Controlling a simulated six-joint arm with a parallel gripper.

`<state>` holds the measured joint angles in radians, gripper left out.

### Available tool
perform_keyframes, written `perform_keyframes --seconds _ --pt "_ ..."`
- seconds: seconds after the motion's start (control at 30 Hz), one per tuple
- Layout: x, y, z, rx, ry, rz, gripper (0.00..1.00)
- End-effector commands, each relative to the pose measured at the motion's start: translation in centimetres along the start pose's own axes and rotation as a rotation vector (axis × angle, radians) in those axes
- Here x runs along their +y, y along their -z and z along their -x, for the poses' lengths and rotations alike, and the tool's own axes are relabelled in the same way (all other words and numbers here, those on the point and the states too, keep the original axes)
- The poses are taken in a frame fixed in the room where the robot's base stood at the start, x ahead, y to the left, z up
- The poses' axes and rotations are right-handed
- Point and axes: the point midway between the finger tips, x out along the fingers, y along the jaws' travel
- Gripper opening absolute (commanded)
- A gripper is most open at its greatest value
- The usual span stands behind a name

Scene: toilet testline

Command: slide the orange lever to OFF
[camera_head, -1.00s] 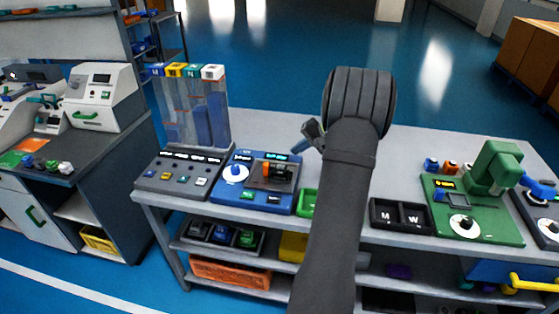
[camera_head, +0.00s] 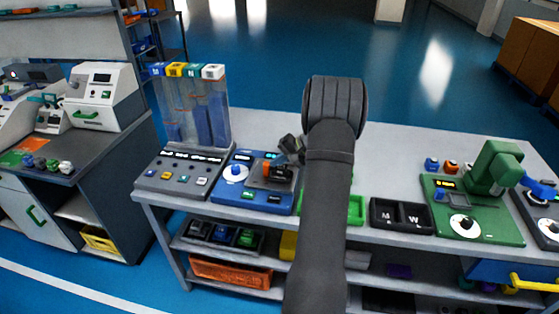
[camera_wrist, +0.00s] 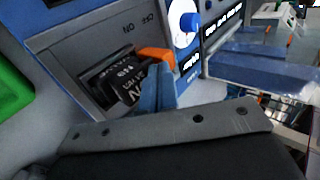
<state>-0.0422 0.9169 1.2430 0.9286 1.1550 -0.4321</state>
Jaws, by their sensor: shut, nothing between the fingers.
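The orange lever (camera_head: 268,168) is on the right part of the blue panel (camera_head: 226,192). In the wrist view the lever (camera_wrist: 155,59) shows as an orange bar beside a black block with white lettering, partly blurred. The ON and OFF marks (camera_wrist: 138,23) are on the grey plate near it. My gripper (camera_head: 284,154) is at the panel's upper right, just beside the lever. In the wrist view its blue-grey fingers (camera_wrist: 159,84) are shut and empty, with the tips right at the orange bar. I cannot tell whether they touch it.
A white dial (camera_head: 236,173) with a blue knob sits left of the lever. Tall clear columns (camera_head: 195,115) stand behind the grey panel at the left. A green tray (camera_head: 355,210) and a black M/W tray (camera_head: 402,216) lie to the right. The bench behind my arm is clear.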

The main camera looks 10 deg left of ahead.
Motion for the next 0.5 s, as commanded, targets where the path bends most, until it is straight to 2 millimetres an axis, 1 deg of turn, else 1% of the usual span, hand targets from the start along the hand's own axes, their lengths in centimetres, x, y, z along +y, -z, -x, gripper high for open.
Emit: perform_keyframes --seconds 0.17,0.37,0.5 --pt "-0.2 0.0 -0.2 -0.001 0.0 0.001 0.0" --pt "-2.0 0.0 -2.2 -0.002 -0.001 0.003 0.0" --pt "-2.2 0.1 -2.4 0.0 0.0 0.001 0.0"
